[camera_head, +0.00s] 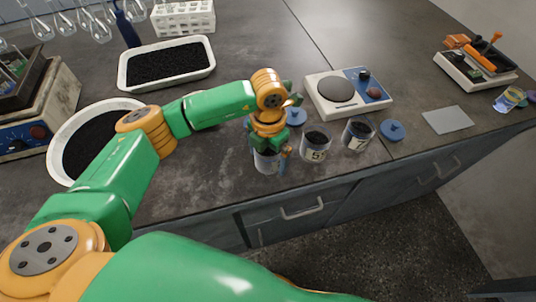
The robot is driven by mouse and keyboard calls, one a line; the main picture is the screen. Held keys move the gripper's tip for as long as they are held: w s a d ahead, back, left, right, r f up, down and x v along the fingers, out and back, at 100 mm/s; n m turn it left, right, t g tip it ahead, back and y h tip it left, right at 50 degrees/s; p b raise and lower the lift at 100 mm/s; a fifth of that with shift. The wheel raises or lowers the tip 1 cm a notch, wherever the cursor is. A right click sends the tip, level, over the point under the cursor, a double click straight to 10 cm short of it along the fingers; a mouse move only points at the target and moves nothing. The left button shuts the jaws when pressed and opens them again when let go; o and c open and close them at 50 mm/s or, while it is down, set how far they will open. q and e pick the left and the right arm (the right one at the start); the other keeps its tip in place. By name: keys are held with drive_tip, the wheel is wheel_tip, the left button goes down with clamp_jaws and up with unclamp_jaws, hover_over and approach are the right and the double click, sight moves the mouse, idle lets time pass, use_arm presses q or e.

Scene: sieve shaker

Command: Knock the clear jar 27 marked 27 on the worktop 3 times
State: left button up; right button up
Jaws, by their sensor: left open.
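Three clear jars with dark contents stand in a row near the front edge of the worktop (220,180). My left gripper (268,148) is open and points down over the leftmost jar (267,163), with its fingers beside the jar's upper part. The gripper hides much of that jar, and its marking cannot be read. The middle jar (316,147) has a white label with a dark marking that looks like it begins with 5. The right jar (358,136) has a label too small to read surely. I cannot tell which jar is marked 27. My right gripper is not in view.
Blue lids (392,130) lie near the jars, one partly behind my gripper. A hot plate (345,92) stands behind them. A white tray of black grains (122,77) and a round pan (57,140) are left. A grey plate (447,120) lies right.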

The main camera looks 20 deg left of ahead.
sight(268, 149)
use_arm(q)
drive_tip(key=shift+f, duration=0.1)
drive_tip(key=c, duration=0.8)
wheel_tip(268, 149, up, 3)
drive_tip(key=shift+r+p, duration=0.15)
drive_tip(key=shift+p, duration=1.05)
drive_tip(key=shift+c, duration=0.2)
drive_tip(key=shift+f+b, duration=1.25)
drive_tip(key=shift+f, duration=0.1)
drive_tip(key=shift+r, duration=0.1)
drive_tip(key=o, duration=0.8)
drive_tip(key=shift+o, duration=0.2)
